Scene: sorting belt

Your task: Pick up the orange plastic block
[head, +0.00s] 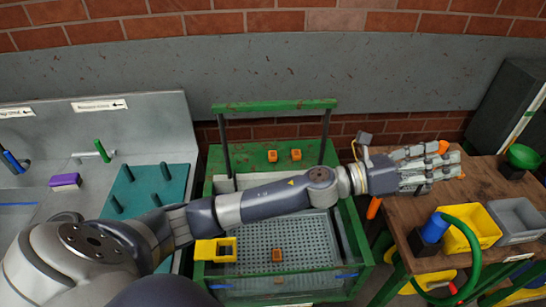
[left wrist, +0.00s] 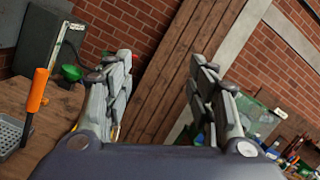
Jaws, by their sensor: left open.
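Small orange blocks show in the head view: two (head: 272,156) (head: 296,154) sit at the back of the green-framed cart (head: 275,105). Another, darker orange block (head: 277,255) lies on the grey perforated floor of the cart's tray. I cannot tell which one the task means. My left arm reaches across the cart, and my left gripper (head: 440,168) is over the wooden table at the right, well away from these blocks. In the left wrist view its fingers (left wrist: 160,80) are spread with nothing between them. My right gripper is not in view.
A yellow bin (head: 468,230) and a grey bin (head: 518,220) stand on the wooden table. An orange handle (left wrist: 38,90) shows in the left wrist view. A yellow block-like piece (head: 216,249) sits at the cart's left. A teal peg board (head: 150,195) is further left.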

